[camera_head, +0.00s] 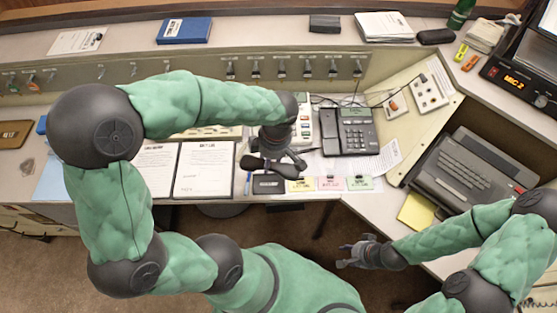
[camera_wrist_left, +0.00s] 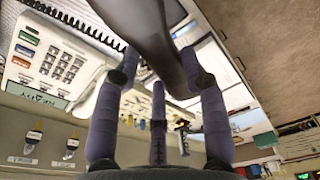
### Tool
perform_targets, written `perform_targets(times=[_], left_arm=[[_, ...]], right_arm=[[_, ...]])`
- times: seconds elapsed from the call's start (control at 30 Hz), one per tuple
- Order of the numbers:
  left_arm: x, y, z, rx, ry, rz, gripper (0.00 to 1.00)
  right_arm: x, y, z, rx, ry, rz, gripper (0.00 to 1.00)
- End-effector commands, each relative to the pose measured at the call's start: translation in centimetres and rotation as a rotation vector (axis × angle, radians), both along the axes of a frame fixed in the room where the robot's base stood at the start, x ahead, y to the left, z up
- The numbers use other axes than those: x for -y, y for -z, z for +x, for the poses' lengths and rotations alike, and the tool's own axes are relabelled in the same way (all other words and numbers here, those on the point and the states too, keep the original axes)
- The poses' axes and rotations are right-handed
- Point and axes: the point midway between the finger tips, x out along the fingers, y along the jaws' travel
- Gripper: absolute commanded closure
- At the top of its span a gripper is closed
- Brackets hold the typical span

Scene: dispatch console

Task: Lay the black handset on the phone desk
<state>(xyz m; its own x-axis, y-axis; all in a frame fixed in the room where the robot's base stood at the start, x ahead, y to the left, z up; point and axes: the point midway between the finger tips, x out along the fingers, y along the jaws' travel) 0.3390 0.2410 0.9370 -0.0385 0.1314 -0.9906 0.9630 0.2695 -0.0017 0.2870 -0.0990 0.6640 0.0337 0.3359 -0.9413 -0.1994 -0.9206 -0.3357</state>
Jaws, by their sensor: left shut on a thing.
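The black handset (camera_head: 260,164) is in my left gripper (camera_head: 287,160), which is shut on it over the phone desk (camera_head: 360,206). In the left wrist view the handset (camera_wrist_left: 155,30) is a large dark shape between the fingers (camera_wrist_left: 158,85). It appears held above the desk; the exact gap is hard to tell. My right gripper (camera_head: 345,257) is empty and open, in front of the desk edge at the lower right.
A black desk phone (camera_head: 350,130) and a white phone (camera_head: 303,125) stand behind the handset. A dark pad (camera_head: 269,184) and coloured cards (camera_head: 330,183) lie along the front edge. Open binders (camera_head: 205,170) lie left; a grey typewriter (camera_head: 465,165) stands right.

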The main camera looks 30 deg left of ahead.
Motion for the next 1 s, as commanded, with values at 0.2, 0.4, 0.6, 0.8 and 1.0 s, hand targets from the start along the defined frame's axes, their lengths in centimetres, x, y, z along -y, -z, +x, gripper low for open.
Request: perform_targets(times=[0.2,0.4,0.6,0.8,1.0], left_arm=[[-0.6,0.2,-1.6,-0.006,-0.233,0.015,0.96],[-1.1,1.0,-0.4,-0.010,-0.282,0.019,0.96],[-1.9,2.8,3.3,-0.010,-0.280,0.018,0.96],[-2.8,4.5,7.0,-0.009,-0.279,0.019,0.96],[-3.4,7.8,9.6,-0.011,-0.277,0.019,0.96]], right_arm=[[0.0,0.9,0.0,0.000,0.000,0.000,0.60],[0.0,1.5,0.0,0.000,0.000,0.000,0.60],[0.0,2.6,0.0,0.000,0.000,0.000,0.60],[0.0,3.6,0.0,0.000,0.000,0.000,0.60],[0.0,4.9,0.0,0.000,0.000,0.000,0.60]])
